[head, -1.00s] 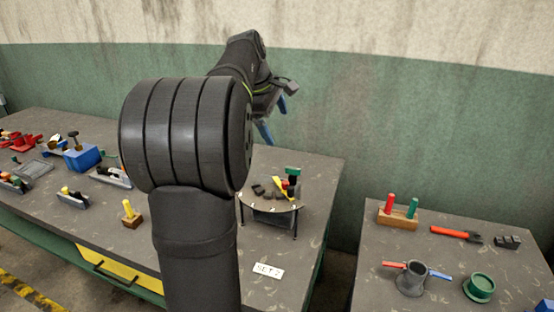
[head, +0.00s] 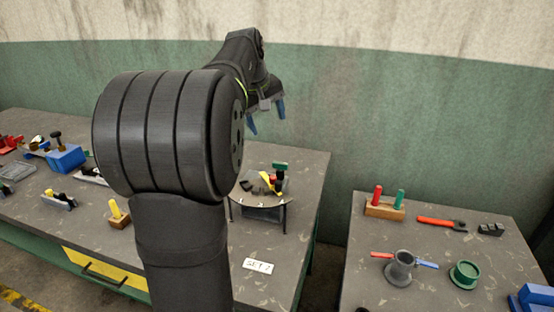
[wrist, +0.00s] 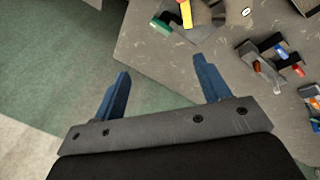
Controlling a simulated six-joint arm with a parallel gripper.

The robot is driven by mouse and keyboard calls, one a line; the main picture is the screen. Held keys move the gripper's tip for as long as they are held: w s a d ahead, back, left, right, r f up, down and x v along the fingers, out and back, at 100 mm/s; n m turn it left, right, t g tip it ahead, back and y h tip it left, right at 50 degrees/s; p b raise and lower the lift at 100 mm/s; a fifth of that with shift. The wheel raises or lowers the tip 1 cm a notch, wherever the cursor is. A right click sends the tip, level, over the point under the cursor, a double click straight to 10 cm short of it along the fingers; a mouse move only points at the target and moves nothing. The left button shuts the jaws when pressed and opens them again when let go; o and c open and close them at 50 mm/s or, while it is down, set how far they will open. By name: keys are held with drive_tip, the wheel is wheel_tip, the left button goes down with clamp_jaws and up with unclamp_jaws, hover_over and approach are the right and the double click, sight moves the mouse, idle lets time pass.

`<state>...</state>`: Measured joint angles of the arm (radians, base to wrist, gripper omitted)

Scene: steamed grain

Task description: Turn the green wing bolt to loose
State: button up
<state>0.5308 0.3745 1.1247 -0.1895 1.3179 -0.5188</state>
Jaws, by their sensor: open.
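The green wing bolt (head: 280,167) appears to be the green-topped dark piece standing upright on the small round-edged stand (head: 245,203) at the right end of the long table. Its green top also shows near the upper edge of the wrist view (wrist: 160,26). My gripper (head: 267,120) is in the air above and behind the stand, with its blue fingers spread. In the wrist view my gripper (wrist: 160,70) is empty and apart from the bolt. The bolt's turn angle is too small to read.
A yellow piece (head: 266,181) and dark blocks sit beside the bolt. The long table's left holds a blue block (head: 66,158) and other parts. The right table (head: 440,225) holds a wooden peg block (head: 384,210), a red-handled tool (head: 436,222) and a green flanged part (head: 465,274).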

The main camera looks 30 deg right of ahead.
drive_tip(key=m, duration=0.4)
drive_tip(key=m+t, duration=0.1)
drive_tip(key=m, duration=0.4)
approach(280, 162)
drive_tip(key=x, duration=0.8)
drive_tip(key=shift+d+f, duration=0.1)
drive_tip(key=shift+f, duration=0.15)
drive_tip(key=shift+c, duration=0.2)
drive_tip(key=shift+s, duration=0.1)
drive_tip(key=c, duration=1)
